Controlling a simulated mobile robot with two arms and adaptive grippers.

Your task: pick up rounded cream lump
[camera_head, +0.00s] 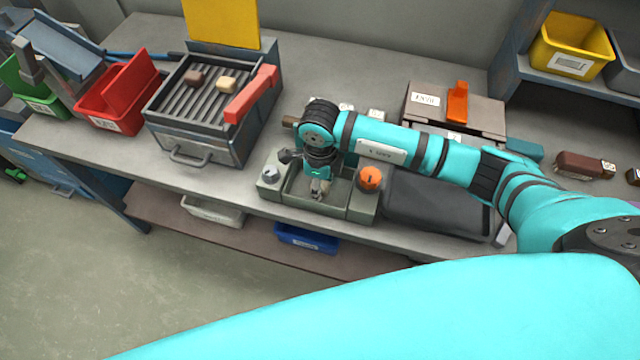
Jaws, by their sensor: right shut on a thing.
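My right gripper (320,188) points down into the open trough of a grey-green fixture (361,205). It is shut on a small pale thing at its fingertips, which looks like the rounded cream lump; the fingers hide most of it and its outline is unclear. Whether it touches the trough floor I cannot tell. A separate cream piece (227,84) lies on the ribbed grill (172,104) beside a dark brown piece (195,77), well away to the left of the gripper. My left gripper is not in view.
The fixture has an orange knob (370,179) on its right and a grey knob (271,174) on its left. A red bar (252,93) lies along the grill's right edge. A red bin (118,97) stands at left. A dark panel (437,205) lies right of the fixture.

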